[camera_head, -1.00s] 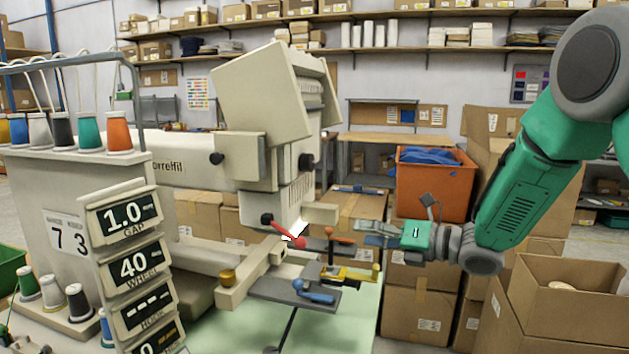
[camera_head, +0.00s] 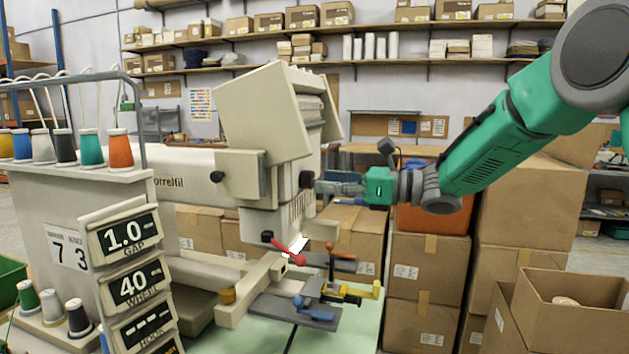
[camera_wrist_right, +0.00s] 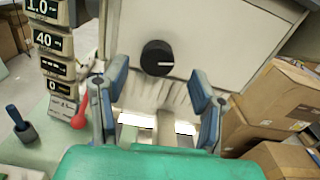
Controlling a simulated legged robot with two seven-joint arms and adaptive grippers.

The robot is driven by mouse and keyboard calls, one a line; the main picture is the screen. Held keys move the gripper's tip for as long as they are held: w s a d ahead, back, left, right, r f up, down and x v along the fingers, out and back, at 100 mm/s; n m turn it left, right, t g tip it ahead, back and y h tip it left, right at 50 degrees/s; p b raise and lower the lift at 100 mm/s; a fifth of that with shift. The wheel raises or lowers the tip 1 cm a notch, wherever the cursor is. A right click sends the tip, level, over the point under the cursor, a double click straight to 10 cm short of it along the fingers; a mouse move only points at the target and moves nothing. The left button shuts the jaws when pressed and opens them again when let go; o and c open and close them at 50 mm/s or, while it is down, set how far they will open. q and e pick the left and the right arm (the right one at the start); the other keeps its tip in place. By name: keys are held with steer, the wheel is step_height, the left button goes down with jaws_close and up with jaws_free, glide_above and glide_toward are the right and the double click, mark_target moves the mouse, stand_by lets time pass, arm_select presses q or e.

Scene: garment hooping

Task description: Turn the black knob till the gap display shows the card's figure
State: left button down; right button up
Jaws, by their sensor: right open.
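The black knob (camera_head: 306,179) is on the right side of the machine head. The right wrist view shows its round face (camera_wrist_right: 158,58) with a pale horizontal mark pointing right. My right gripper (camera_head: 322,186) is open at the knob's height, just right of it. In the right wrist view its blue fingers (camera_wrist_right: 157,80) are spread on either side below the knob, with nothing between them; contact does not show. The gap display (camera_head: 127,234) reads 1.0. The card (camera_head: 69,250) shows 7 and 3 under small headings I cannot read. My left gripper is not in view.
Below the gap display, another display (camera_head: 133,287) reads 40. A red-tipped lever (camera_head: 297,259) and clamps with orange, yellow and blue handles (camera_head: 325,290) lie below the head. Cardboard boxes (camera_head: 430,270) and an orange bin (camera_head: 432,218) stand at the right. Another black knob (camera_head: 216,176) is on the machine's arm.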

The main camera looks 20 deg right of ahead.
mark_target(313, 180)
steer(key=shift+x, duration=1.7)
steer(key=shift+s+a, duration=0.1)
steer(key=shift+c, duration=0.4)
steer(key=c, duration=1)
steer(key=shift+c, duration=0.2)
